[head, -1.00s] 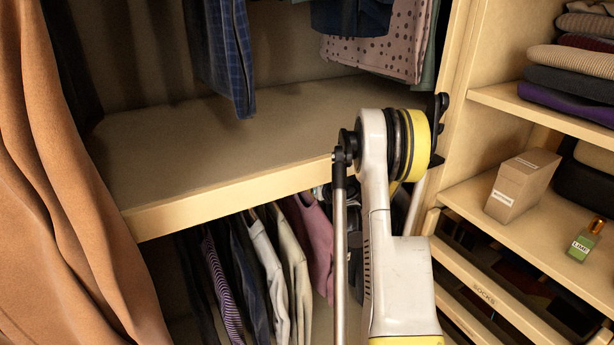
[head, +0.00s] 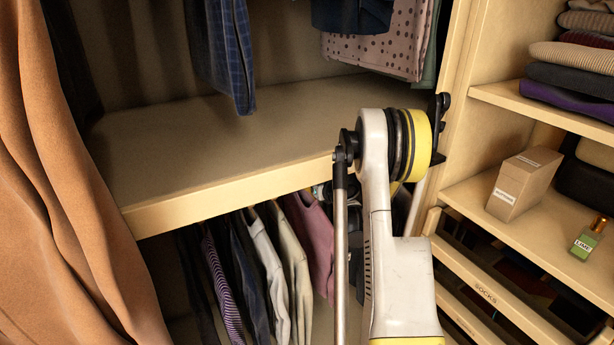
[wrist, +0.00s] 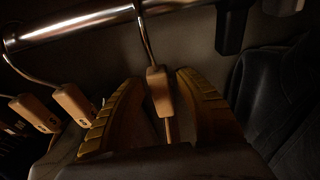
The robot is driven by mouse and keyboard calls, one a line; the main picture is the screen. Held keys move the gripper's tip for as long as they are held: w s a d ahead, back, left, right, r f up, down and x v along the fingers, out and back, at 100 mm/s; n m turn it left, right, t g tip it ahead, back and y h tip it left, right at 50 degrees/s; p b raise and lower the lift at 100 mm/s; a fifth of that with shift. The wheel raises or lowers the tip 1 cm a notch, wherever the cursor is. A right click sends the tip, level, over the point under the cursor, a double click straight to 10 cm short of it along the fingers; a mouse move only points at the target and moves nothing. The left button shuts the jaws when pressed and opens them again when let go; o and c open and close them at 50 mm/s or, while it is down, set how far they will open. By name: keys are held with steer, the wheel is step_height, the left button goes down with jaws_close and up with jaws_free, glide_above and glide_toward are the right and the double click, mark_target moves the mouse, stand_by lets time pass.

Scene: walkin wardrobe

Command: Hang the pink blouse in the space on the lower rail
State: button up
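A pink garment (head: 316,245), which looks like the blouse, hangs under the shelf on the lower rail, partly behind my arm in the head view. In the wrist view, the metal rail (wrist: 75,27) crosses the top. A hanger with a wooden neck block (wrist: 159,91) has its hook over the rail. My gripper (wrist: 160,95) is open, with its yellow-padded fingers on either side of that block and gaps showing. Dark cloth (wrist: 165,163) lies below the fingers; its colour is too dim to match to the blouse. The gripper is hidden in the head view.
Several garments, including a cream shirt (head: 296,262), hang left of the pink one. More wooden hangers (wrist: 73,103) hang at left in the wrist view. Dark clothing (wrist: 283,110) is at right. The shelf edge (head: 235,201) lies above; a brown garment (head: 75,200) fills the left side.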

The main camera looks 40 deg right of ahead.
steer(key=shift+s, duration=0.15)
steer(key=v, duration=1.1)
steer(key=shift+s+a, duration=0.1)
steer(key=shift+s, duration=0.25)
